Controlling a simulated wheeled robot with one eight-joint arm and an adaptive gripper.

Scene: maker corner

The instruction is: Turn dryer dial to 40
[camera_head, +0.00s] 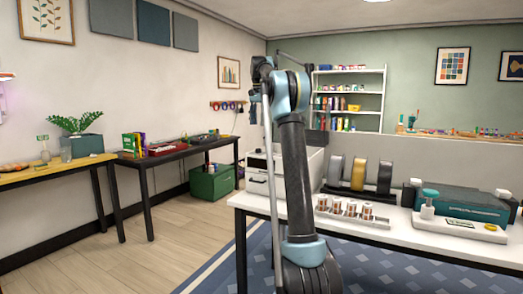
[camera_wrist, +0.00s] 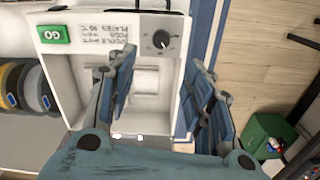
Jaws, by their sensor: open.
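The dryer is a white box with a recessed front (camera_wrist: 72,95) in the wrist view. Its dial (camera_wrist: 160,40), a dark round knob with a light pointer mark, sits on the upper right of its panel. The scale around the dial is too small to read. My gripper (camera_wrist: 160,72) is open and empty, with its blue-grey fingers spread below and either side of the dial, apart from it. In the head view, a white box (camera_head: 312,160) stands on the table behind my arm; the dial cannot be made out there.
A green GO label (camera_wrist: 53,34) is at the panel's left. Filament spools (camera_wrist: 30,85) stand left of the dryer; they also show in the head view (camera_head: 358,174). A green crate (camera_wrist: 268,134) is on the floor.

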